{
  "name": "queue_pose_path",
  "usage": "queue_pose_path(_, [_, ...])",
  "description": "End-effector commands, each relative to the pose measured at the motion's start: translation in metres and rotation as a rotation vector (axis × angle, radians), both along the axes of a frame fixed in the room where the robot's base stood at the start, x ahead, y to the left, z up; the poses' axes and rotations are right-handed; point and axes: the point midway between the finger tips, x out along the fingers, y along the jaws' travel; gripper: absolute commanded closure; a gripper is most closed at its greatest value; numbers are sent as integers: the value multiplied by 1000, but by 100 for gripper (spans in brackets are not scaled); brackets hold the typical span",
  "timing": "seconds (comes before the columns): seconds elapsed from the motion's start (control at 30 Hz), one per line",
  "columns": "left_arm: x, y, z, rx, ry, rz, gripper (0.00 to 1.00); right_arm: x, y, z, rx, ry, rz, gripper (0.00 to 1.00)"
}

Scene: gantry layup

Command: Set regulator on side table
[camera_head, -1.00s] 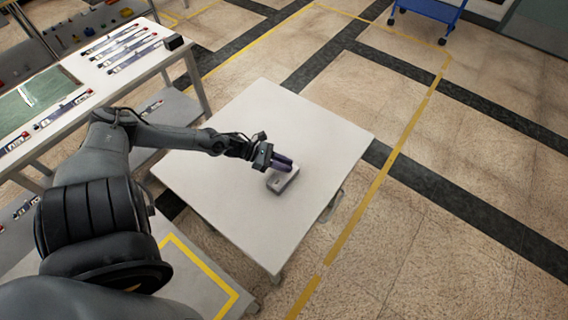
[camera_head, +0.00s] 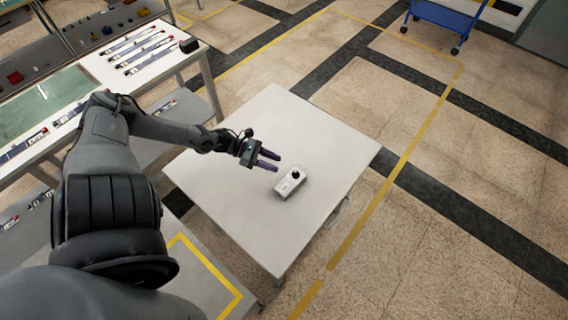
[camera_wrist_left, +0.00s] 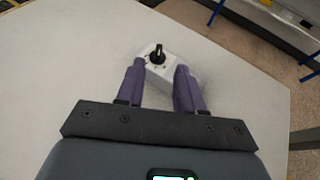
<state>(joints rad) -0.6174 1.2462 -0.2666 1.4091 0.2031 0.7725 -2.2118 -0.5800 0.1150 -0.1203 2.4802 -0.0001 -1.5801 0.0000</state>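The regulator (camera_head: 289,184) is a small light-grey box with a black knob on top. It rests upright on the white side table (camera_head: 318,147), near the middle. My left gripper (camera_head: 272,161) is open and empty, up and to the left of the regulator, apart from it in the head view. In the left wrist view, the regulator (camera_wrist_left: 160,62) lies just past the tips of the two purple fingers (camera_wrist_left: 158,75), with its knob pointing up. My right gripper is not in view.
A workbench (camera_head: 150,68) with several tool strips and a green mat (camera_head: 40,102) stands at the left. A blue cart (camera_head: 440,17) stands at the far top right. The side table is otherwise bare, with open floor to its right.

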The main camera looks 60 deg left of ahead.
Motion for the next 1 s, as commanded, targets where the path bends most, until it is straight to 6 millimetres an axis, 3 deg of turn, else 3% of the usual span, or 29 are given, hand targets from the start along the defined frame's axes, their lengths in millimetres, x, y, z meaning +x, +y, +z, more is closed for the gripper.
queue_pose_path(0.3, [-27,21,15,1,-1,1,63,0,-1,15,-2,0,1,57])
queue_pose_path(1.0, [-32,18,11,-29,-13,25,63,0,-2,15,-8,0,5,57])
